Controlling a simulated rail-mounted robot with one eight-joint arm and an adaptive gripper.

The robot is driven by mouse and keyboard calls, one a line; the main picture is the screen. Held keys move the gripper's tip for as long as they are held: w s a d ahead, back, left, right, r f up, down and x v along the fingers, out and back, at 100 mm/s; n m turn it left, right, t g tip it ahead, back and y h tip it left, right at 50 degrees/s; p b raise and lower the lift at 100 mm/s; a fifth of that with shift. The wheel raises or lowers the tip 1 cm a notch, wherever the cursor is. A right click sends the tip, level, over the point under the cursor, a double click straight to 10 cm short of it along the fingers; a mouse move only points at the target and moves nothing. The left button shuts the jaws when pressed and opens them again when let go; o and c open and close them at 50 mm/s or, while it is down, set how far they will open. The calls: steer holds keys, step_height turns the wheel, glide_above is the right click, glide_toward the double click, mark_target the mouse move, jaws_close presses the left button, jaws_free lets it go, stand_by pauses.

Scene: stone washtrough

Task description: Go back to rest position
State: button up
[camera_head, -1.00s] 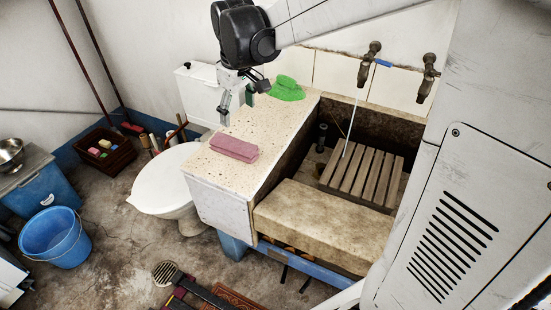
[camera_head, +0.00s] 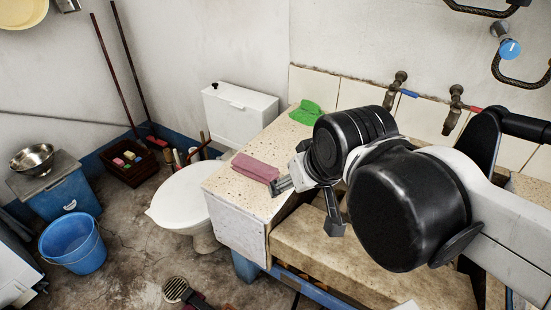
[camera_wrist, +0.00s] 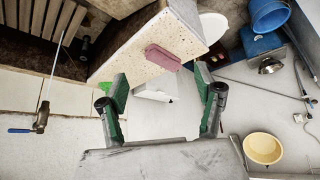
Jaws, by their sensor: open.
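My gripper (camera_head: 306,207) is open and empty. In the head view it hangs over the front part of the washtrough, right of the pink cloth, behind my large black wrist joints. In the wrist view the two green-padded fingers of my gripper (camera_wrist: 160,84) stand wide apart with nothing between them. The pink folded cloth (camera_head: 255,168) lies on the speckled counter (camera_head: 237,187), apart from the fingers. It also shows in the wrist view (camera_wrist: 163,57). A green cloth (camera_head: 305,112) lies at the counter's back, against the wall.
Two brass taps (camera_head: 453,110) stick out of the tiled wall behind my arm. A white toilet (camera_head: 180,196) stands left of the counter, with a blue bucket (camera_head: 73,241) on the floor further left.

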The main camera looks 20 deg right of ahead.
steer(key=shift+s+f, duration=0.35)
steer(key=shift+s, duration=0.25)
